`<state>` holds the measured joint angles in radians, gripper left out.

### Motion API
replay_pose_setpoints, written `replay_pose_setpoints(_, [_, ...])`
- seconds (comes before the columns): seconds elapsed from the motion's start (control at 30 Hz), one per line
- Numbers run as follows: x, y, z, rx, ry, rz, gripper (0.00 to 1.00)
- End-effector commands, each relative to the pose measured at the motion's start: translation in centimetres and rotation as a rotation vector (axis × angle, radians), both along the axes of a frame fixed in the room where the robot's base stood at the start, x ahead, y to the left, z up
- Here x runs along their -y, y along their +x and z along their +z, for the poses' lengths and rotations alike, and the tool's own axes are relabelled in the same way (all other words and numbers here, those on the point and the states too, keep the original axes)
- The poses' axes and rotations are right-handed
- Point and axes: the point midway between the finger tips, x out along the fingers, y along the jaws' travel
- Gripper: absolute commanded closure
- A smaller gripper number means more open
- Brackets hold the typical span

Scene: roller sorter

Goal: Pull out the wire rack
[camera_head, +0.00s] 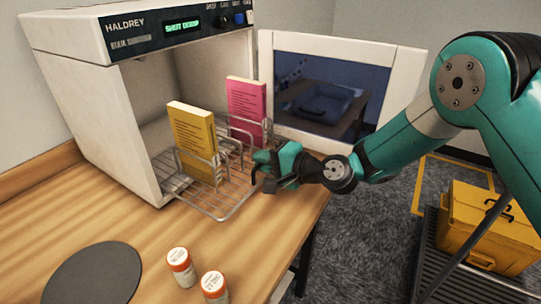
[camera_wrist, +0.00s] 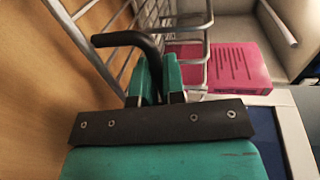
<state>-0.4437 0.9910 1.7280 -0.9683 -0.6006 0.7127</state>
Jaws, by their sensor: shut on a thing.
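The wire rack (camera_head: 222,205) is partly out of the white machine, its front part over the wooden table. It holds a yellow book-like block (camera_head: 193,140) and a pink one (camera_head: 246,110), both upright between wire dividers. My gripper (camera_head: 264,168) is at the rack's right front side, shut on a dark curved handle. In the wrist view my green fingers (camera_wrist: 160,78) close on this black handle (camera_wrist: 128,39), with rack wires (camera_wrist: 190,22) beyond. The pink block (camera_wrist: 238,68) shows there too. Where the handle joins the rack is hidden.
The white machine (camera_head: 82,42) stands open, its door (camera_head: 404,60) swung out to the right behind my arm. Two orange-and-white bottles (camera_head: 180,267) and a dark round mat (camera_head: 92,275) are at the table's front. A yellow case (camera_head: 490,228) stands right of the table.

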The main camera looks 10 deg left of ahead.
Motion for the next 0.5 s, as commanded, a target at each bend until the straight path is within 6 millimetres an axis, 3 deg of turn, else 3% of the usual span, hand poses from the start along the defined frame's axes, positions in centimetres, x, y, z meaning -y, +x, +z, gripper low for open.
replay_pose_setpoints(0.5, [-0.26,-1.09,-0.06,-0.002,-0.002,0.023,1.0])
